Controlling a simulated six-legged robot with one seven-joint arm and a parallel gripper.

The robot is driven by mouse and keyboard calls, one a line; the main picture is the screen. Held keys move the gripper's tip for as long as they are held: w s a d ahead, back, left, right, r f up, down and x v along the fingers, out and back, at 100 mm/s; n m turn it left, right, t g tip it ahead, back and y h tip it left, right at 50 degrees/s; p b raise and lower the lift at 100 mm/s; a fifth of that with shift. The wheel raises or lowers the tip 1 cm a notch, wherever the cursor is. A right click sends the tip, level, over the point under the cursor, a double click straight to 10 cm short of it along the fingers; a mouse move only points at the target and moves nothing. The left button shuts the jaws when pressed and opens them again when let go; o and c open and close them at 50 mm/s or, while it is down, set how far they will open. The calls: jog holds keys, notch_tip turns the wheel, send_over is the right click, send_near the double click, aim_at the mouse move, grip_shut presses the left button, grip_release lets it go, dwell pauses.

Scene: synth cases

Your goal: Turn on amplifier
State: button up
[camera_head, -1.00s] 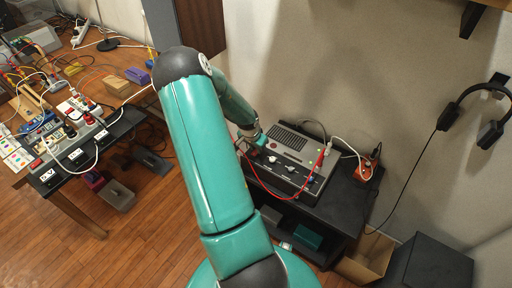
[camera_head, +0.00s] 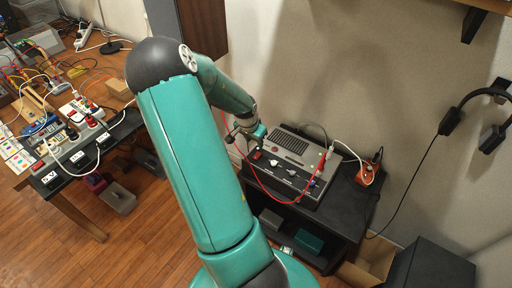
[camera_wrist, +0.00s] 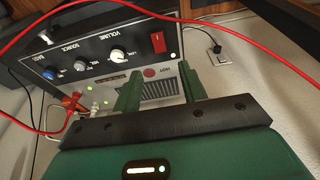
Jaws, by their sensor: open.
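The amplifier (camera_head: 290,142) is a grey box with a vented top and a dark front panel, on a black stand. In the wrist view its panel (camera_wrist: 90,58) shows white knobs, a blue knob and a red rocker switch (camera_wrist: 158,42). The switch's position is hard to read. Small green lights glow on the amplifier. My gripper (camera_head: 256,133) is at its back left corner. In the wrist view my open, empty gripper (camera_wrist: 160,70) has its green fingers apart, with the switch beyond the tips. I cannot tell whether the fingers touch the amplifier.
A red cable (camera_head: 260,187) loops across the amplifier's front and the wrist view. An orange socket box (camera_head: 367,172) with plugs stands to the right. Headphones (camera_head: 470,115) hang on the wall. A cluttered workbench (camera_head: 70,208) is at left. Open floor lies between.

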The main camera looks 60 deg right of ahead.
jog(key=v, duration=0.5)
dwell(0.5)
jog(key=w+a+r+n+t+y, duration=0.2)
jog(key=w+a+r+n, duration=0.35)
jog(key=a, duration=0.65)
jog(key=w+a+r+n+t+y, duration=0.1)
jog(key=w+a+r+n+t, duration=0.15)
jog(key=w+a+r, duration=0.7)
jog(key=s+a+r+n, duration=0.3)
jog(key=s+a+n, duration=0.1)
jog(key=a, duration=0.4)
jog(key=s+a+r+n+t, duration=0.1)
jog(key=s+a+r+n, duration=0.2)
jog(key=a, duration=0.5)
jog(key=s+a+r+n, duration=0.4)
jog(key=a, duration=0.5)
jog(key=shift+s+r+n, duration=0.3)
jog(key=shift+s+n, duration=0.1)
jog(key=shift+t, duration=0.25)
